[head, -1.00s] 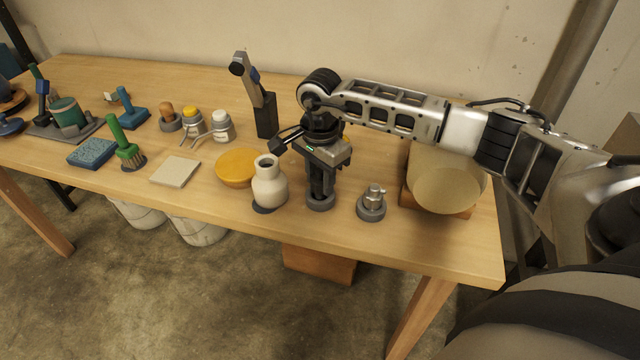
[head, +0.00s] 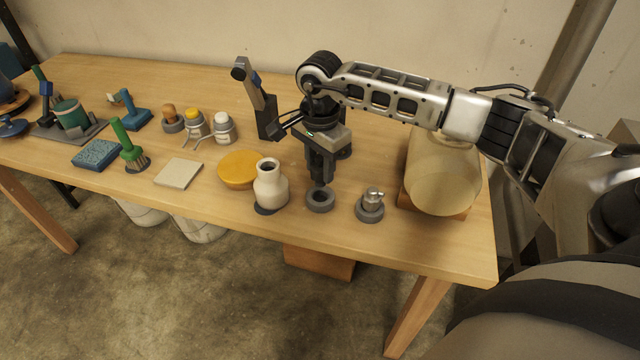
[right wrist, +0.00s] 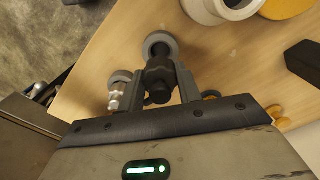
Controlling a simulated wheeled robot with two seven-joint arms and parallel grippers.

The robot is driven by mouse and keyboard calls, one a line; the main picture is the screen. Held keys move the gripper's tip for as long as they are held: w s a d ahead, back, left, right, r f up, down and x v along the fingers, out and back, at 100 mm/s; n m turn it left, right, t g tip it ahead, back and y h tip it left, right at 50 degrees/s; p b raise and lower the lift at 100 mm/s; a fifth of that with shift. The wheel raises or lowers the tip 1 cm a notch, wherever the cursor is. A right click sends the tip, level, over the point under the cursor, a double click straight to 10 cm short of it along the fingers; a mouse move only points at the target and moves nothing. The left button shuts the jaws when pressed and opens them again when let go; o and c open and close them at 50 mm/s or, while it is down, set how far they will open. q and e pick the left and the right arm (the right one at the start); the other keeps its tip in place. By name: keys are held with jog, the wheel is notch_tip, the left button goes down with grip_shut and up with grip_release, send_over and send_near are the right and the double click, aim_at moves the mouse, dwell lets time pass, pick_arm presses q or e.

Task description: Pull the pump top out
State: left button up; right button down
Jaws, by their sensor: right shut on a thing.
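My right gripper (head: 321,172) points down over a grey ring-shaped holder (head: 320,207) near the table's front edge. It is shut on a dark piece, apparently the pump top (right wrist: 159,76), which shows between the fingers in the right wrist view. The fingers hide most of this piece in the head view. The hole of the holder shows below the fingertips, and the piece's lower end is at or just above it; I cannot tell whether it is fully clear. My left gripper is not in view.
A cream jug (head: 270,187) stands close left of the holder, and a second grey holder with a metal fitting (head: 371,201) close right. A large pale round vessel (head: 443,178) is further right. A tall dark tool (head: 258,98) stands behind. A yellow disc (head: 239,170) lies left.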

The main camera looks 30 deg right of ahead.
aim_at(320, 157)
jog(key=shift+r+p, duration=0.9)
jog(key=shift+r, duration=0.75)
